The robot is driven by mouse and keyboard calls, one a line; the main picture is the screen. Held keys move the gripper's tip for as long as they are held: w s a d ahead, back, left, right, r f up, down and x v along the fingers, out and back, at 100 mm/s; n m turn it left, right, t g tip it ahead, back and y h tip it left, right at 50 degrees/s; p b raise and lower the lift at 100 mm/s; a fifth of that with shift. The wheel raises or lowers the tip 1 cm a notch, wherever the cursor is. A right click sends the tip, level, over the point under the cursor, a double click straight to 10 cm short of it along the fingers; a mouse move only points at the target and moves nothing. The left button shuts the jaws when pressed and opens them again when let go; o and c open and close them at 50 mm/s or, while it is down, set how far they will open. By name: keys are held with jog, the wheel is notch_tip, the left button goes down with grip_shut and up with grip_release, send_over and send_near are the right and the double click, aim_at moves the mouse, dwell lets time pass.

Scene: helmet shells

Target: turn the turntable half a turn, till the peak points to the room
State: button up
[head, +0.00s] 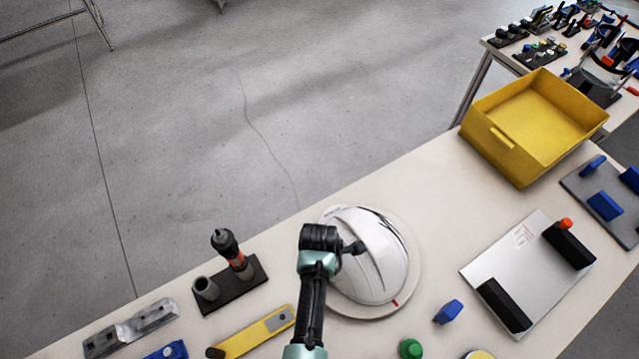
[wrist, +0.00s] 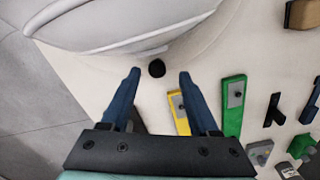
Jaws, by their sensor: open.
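A white helmet shell (head: 372,255) with dark lines on its far right side sits on a pale round turntable (head: 412,285). A small red mark (head: 395,302) shows at the shell's near edge. I cannot tell which way the peak points. In the wrist view the shell (wrist: 130,22) fills the top and the turntable (wrist: 195,50) shows below it. A black round knob (wrist: 156,68) stands by the turntable's edge. My gripper (wrist: 160,74) is open, with the knob between its fingertips or just beyond them; contact is not visible. In the head view my arm hides the turntable's left side.
A black stand with a screwdriver-like tool (head: 230,265) and a yellow bar (head: 255,335) lie left of my arm. A blue block (head: 448,312) and green knob (head: 410,348) are right. A white board with black blocks (head: 515,270) and a yellow bin (head: 520,130) stand farther right.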

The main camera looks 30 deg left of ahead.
notch_tip(320, 180, up, 11)
jog(key=shift+f+b, duration=0.2)
jog(key=shift+b, duration=0.2)
dwell(0.4)
